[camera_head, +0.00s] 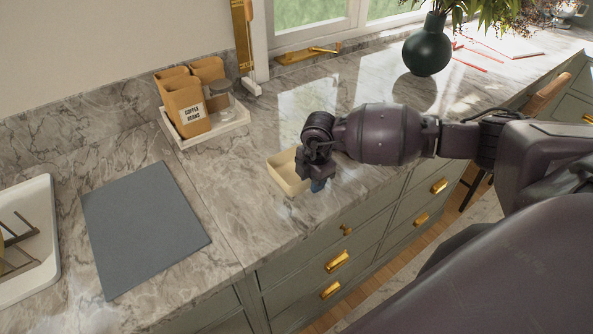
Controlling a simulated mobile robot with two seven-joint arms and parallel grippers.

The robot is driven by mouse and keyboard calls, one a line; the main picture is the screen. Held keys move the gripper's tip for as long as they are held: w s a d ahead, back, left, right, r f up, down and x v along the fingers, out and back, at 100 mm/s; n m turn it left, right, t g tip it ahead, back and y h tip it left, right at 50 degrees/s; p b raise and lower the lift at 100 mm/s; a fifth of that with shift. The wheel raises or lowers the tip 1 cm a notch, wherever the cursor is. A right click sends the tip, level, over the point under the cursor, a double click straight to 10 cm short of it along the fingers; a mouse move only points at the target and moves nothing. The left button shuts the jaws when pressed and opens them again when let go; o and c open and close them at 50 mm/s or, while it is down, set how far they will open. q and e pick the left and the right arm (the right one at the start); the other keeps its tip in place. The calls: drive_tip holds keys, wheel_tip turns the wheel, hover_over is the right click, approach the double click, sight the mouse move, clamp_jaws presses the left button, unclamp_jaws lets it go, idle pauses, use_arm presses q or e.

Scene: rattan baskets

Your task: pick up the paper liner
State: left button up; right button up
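A shallow, cream, open-topped square form (279,177), which looks like the paper liner, sits on the marble counter near its front edge. My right gripper (318,186) comes in from the right and points down at the liner's right side, hiding that part of it. A small blue patch shows at the fingertips. I cannot tell whether the fingers touch the liner or whether they are open or shut. My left gripper is not in view.
A white tray (236,122) with brown coffee bean bags (185,106) and a glass jar stands behind, to the left. A grey mat (143,228) lies at left beside a white tray (50,255). A dark green vase (427,47) stands at the back right.

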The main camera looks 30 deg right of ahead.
drive_tip(key=shift+f, duration=0.1)
clamp_jaws()
idle(0.3)
